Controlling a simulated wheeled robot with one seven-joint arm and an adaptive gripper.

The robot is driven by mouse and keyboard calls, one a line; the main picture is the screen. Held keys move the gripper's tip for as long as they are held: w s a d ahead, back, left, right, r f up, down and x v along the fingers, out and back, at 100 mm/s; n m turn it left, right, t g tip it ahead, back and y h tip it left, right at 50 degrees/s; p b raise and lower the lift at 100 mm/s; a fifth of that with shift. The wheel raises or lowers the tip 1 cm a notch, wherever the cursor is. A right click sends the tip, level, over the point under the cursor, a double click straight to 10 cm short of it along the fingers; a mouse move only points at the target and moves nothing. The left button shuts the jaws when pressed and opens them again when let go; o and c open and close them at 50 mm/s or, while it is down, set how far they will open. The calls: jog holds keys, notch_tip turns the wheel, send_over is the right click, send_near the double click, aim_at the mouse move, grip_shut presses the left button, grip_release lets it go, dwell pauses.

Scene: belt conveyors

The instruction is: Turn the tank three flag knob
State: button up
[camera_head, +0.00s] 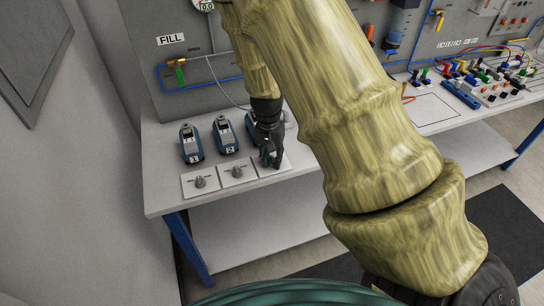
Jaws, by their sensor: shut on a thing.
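The other two plates each bear a grey knob: the left knob (200,182) and the middle knob (238,172). Behind them stand blue-and-grey units, number 1 (191,145) and number 2 (226,136). A third unit is largely hidden behind my gripper.
The white bench (165,196) has blue legs (188,247) and a lower shelf. Behind it is a grey panel with a FILL label (171,39), a brass valve (178,62) and blue tubing. Colourful leads and blocks (490,85) lie at the right. My arm hides the bench's middle.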

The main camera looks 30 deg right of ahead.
aim_at(270, 160)
jog(key=shift+w, duration=0.1)
jog(key=o, duration=1.1)
jog(key=shift+c, duration=0.2)
jog(key=shift+r, duration=0.1)
notch_tip(270, 160, up, 12)
jog(key=shift+w+a, duration=0.25)
jog(key=s+d+f+n+g+h+b, duration=0.2)
jog(key=s+f+n+b, duration=0.25)
jog(key=s+f, duration=0.8)
jog(key=s+a+f+n+t+y+p, duration=0.1)
jog(key=s+a+f+n, duration=0.1)
jog(key=s+a+f, duration=0.5)
jog(key=s+a+f+n+t+y+p, duration=0.1)
jog(key=s+a+f, duration=0.7)
jog(key=f, duration=0.8)
jog(key=shift+s+n+t+y+p, duration=0.3)
jog(key=shift+s+n, duration=0.45)
jog(key=shift+s, duration=0.3)
